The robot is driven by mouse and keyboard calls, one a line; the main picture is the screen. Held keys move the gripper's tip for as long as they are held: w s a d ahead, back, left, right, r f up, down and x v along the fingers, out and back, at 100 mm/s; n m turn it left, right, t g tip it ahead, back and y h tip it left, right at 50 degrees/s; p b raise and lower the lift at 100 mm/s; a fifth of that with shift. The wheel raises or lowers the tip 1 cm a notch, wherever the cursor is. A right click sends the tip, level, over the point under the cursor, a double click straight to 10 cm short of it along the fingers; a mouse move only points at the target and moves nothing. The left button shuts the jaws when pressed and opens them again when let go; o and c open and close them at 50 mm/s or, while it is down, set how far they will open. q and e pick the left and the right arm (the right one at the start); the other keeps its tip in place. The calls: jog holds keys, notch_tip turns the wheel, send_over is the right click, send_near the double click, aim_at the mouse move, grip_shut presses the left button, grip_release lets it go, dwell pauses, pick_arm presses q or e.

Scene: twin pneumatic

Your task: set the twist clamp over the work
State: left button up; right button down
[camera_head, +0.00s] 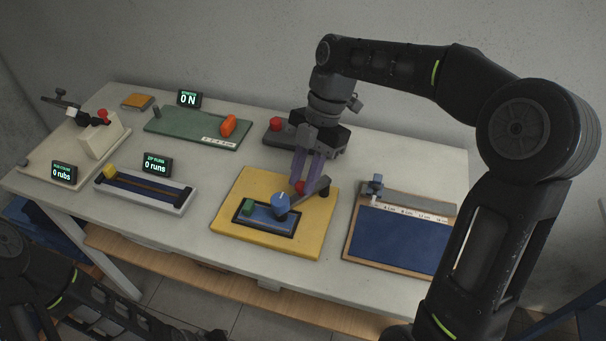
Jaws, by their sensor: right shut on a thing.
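The twist clamp stands on a yellow board (235,195) at the table's middle front. It shows a grey bar (317,190), a red knob (299,187) and a round blue part (281,204) with a white mark on top. A green block (248,207), perhaps the work, sits at the left of a black-framed blue recess (264,221). The blue part is over the recess's right side, apart from the green block. My right gripper (307,174), with purple fingers, is shut at the clamp's red knob and bar; the exact contact is small. My left arm shows at lower left; its gripper is not visible.
Behind the gripper is a dark base with a red button (275,124). A blue panel with a ruler (400,240) lies to the right. A green board (190,127), a blue-slotted tray (142,193) and a cream fixture (97,140) stand to the left.

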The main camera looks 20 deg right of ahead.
jog(key=c, duration=1.2)
grip_release()
jog(key=shift+c, duration=0.2)
jog(key=p+v, duration=0.7)
jog(key=shift+d+r, duration=0.15)
jog(key=shift+r, duration=0.2)
